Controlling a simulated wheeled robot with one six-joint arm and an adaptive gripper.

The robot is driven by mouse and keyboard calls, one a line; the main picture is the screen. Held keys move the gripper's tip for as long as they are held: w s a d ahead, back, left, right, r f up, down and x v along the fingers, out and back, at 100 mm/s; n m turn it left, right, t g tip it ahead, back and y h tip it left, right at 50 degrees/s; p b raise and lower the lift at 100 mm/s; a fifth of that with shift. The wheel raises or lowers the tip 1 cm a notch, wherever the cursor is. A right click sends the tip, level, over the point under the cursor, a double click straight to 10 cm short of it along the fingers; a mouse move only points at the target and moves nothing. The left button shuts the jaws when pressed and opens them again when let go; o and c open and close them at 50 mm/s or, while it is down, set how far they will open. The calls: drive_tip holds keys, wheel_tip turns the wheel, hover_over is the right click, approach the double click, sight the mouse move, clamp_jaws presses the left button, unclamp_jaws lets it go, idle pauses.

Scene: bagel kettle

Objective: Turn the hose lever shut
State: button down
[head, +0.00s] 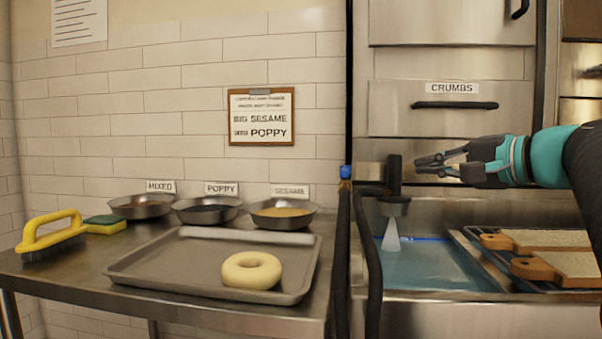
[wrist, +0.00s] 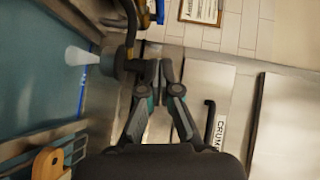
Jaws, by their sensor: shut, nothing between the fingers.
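A black upright lever (head: 394,174) stands above a dark hose nozzle (head: 394,206) over the basin. A pale cone of water (head: 391,237) comes down from the nozzle, so it looks to be running. My gripper (head: 418,166) is just right of the lever, pointing left, shut and empty. A small gap seems to lie between fingertips and lever; contact cannot be told. In the wrist view, my fingertips (wrist: 158,70) are beside the dark nozzle body (wrist: 124,64), with the pale water cone (wrist: 82,57) to its left.
The basin of blue water (head: 430,268) holds boards (head: 545,240) on a rack at right. A black hose (head: 371,260) with a blue fitting (head: 346,172) runs at left. A steel table bears a tray (head: 135,268) with a bagel (head: 251,270). A drawer (head: 450,118) is behind.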

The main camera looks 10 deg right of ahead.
drive_tip(key=s+a+p+x, duration=0.1)
drive_tip(key=a+x, duration=0.1)
drive_tip(key=x, duration=1)
drive_tip(key=shift+a+f, duration=0.3)
drive_tip(key=shift+a, duration=0.15)
